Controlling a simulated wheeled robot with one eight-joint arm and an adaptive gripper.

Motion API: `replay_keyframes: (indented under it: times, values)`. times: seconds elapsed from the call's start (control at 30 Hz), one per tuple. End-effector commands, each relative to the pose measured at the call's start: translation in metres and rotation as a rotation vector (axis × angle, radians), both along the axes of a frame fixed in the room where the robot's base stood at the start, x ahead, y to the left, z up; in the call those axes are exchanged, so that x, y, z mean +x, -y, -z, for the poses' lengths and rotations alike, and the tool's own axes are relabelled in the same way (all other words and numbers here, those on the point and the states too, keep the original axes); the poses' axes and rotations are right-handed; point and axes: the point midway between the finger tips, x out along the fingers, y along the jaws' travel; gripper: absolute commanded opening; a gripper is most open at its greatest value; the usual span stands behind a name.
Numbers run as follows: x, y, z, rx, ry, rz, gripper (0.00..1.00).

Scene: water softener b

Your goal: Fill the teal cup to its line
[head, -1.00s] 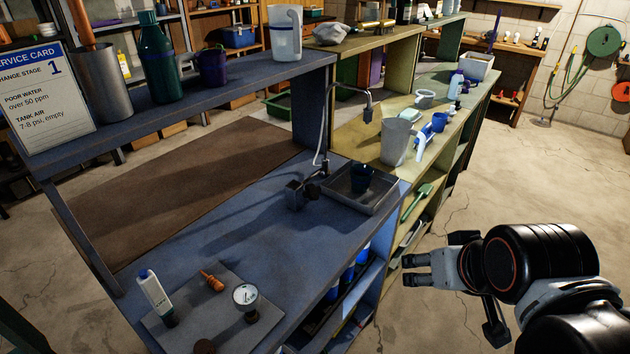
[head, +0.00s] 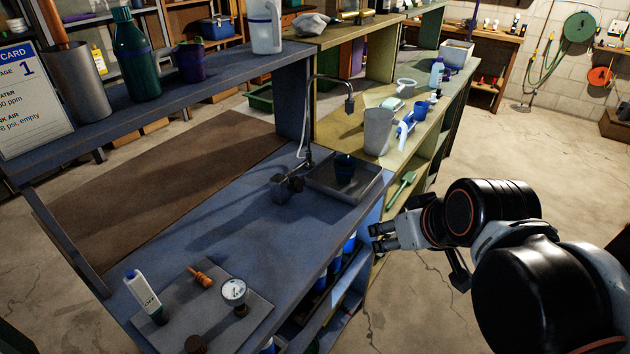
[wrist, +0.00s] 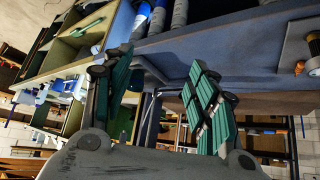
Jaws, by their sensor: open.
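The teal cup (head: 344,168) stands in a shallow grey tray (head: 367,195) on the blue bench. A thin gooseneck spout (head: 349,103) rises beside the tray, its tip above the cup, from a dark valve-like base (head: 287,186) left of the tray. The cup's line is too small to make out. My gripper (head: 378,237) is right of the bench's front edge, apart from the cup and tray. In the wrist view my gripper (wrist: 155,100) has its fingers spread, with nothing between them.
A board (head: 215,310) at the bench's near end carries a white bottle (head: 143,296), an orange fitting (head: 201,276) and a gauge (head: 234,291). The blue bench's middle is clear. Open floor lies to the right.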

Motion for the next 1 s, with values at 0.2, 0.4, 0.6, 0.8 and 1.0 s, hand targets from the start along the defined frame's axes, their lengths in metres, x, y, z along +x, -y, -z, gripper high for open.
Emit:
replay_keyframes:
  times: [0.2,0.4,0.6,0.8,1.0]
  values:
    - [0.056,-0.03,-0.008,-0.014,0.059,-0.194,0.53]
    - [0.103,-0.057,-0.004,-0.034,0.13,-0.361,0.53]
    - [0.147,-0.083,0.007,-0.059,0.218,-0.515,0.53]
    - [0.183,-0.106,0.023,-0.09,0.317,-0.648,0.53]
    - [0.202,-0.12,0.038,-0.117,0.387,-0.728,0.53]
